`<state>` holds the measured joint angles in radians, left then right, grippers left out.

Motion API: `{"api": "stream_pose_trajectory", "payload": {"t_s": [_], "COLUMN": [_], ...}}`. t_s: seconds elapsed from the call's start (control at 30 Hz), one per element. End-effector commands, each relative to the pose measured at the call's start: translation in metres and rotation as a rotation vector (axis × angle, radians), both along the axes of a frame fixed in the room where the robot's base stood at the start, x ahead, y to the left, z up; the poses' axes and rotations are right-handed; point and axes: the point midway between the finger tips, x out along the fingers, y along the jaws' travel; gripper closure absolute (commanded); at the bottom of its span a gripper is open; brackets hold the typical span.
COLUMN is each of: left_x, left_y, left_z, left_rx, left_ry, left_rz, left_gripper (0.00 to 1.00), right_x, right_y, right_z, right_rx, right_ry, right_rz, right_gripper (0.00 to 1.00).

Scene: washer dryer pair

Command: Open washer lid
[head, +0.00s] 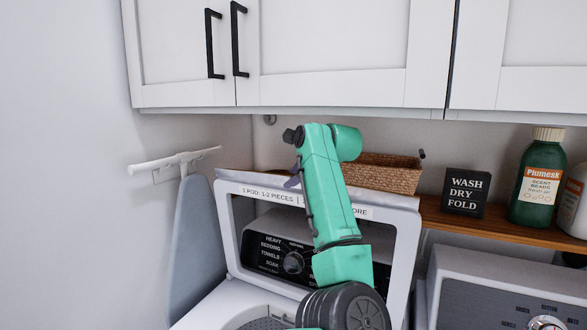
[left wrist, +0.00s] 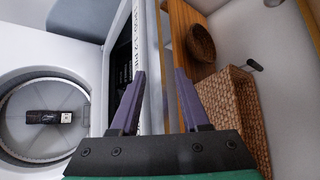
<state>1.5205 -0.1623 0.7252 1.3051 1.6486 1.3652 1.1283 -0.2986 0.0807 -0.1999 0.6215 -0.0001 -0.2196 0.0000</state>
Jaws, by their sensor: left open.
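The washer lid (head: 398,245) stands raised, a white frame around a clear or dark pane, with a printed pod label along its top edge. The washer's tub opening (head: 266,323) shows below it, and the open round drum (left wrist: 40,90) shows in the left wrist view. My left gripper (left wrist: 159,72) is open, its two purple fingers on either side of the lid's edge in that view; I cannot tell whether either touches it. In the head view my green arm covers part of the lid, and only a bit of a purple finger (head: 292,182) shows. My right gripper is not in view.
A wicker basket (head: 382,173), a WASH DRY FOLD sign (head: 466,192) and a green Plumesk bottle (head: 536,180) stand on the wooden shelf (head: 480,222) behind. White cabinets (head: 330,50) hang above. An ironing board (head: 190,235) is at left, the second machine (head: 500,280) at right.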

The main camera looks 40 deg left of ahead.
Motion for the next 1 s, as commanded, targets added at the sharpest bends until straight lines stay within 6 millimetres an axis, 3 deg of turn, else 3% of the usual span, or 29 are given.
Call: {"api": "stream_pose_trajectory", "payload": {"t_s": [0.13,0.17,0.27,1.0], "left_x": [-0.0001,-0.0001,-0.0001,-0.0002], "left_y": [-0.0002,-0.0001,-0.0003,-0.0003], "left_z": [-0.0012,-0.0012,-0.0010,-0.0001], "left_rx": [0.000,0.000,0.001,0.003], "left_ry": [0.000,0.000,0.000,-0.001], "left_rz": [0.000,0.000,0.001,0.001], "left_gripper": [0.54,0.62,1.00,1.00], "right_x": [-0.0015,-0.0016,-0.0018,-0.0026], "right_y": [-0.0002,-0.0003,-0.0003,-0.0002], "right_z": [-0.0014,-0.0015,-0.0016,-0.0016], "right_rx": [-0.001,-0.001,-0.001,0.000], "right_ry": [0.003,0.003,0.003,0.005], "right_rz": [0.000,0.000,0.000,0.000], "right_gripper": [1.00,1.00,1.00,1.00]}}
